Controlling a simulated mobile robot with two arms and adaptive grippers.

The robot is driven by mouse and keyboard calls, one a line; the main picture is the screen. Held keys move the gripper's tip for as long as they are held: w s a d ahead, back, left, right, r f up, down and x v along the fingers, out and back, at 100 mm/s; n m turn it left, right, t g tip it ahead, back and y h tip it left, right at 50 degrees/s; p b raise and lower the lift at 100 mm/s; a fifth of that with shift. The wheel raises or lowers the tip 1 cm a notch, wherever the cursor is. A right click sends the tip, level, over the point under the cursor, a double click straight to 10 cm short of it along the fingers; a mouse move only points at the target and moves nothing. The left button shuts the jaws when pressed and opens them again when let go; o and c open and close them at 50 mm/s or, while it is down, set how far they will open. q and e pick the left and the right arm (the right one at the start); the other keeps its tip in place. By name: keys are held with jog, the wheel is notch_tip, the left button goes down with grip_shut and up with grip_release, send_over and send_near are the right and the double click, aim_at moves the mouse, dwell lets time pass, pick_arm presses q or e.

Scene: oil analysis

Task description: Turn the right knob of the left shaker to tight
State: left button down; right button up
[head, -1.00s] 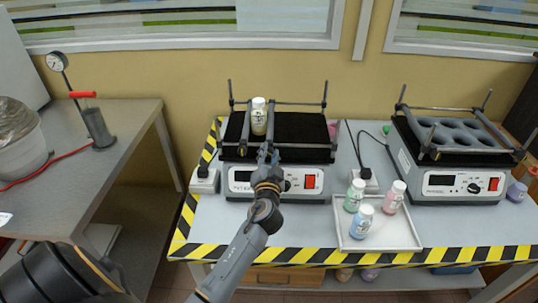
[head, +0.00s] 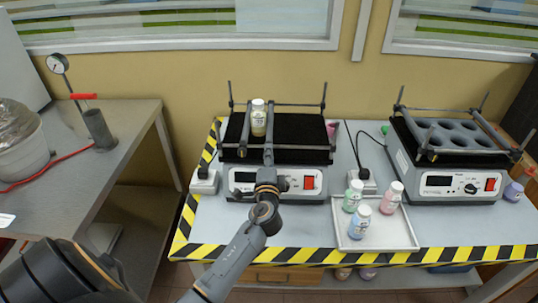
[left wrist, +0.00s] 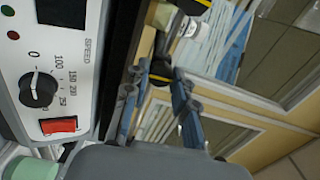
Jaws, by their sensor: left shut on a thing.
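The left shaker (head: 240,180) stands on the left of the bench, with a black mat and clamp bars on top. My left gripper (head: 268,162) is at its front edge, at the near end of the right clamp bar (head: 269,125). In the left wrist view its two fingers (left wrist: 158,92) are shut on the right knob (left wrist: 161,70), which is dark with a yellow mark. The head view hides this knob behind the gripper. The left knob (head: 242,150) is at the near end of the other bar. My right gripper is not in view.
A bottle (head: 258,118) with a white cap stands between the clamp bars. The shaker's speed dial (left wrist: 38,89) and red switch (left wrist: 58,125) are close to the gripper. A white tray (head: 395,240) holds several bottles. The right shaker (head: 455,190) stands farther right.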

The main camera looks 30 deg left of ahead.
pick_arm(q)
jog(key=shift+m, duration=0.5)
jog(key=c, duration=1.1)
grip_release()
jog(key=v, duration=1.2)
jog(key=shift+f, duration=0.1)
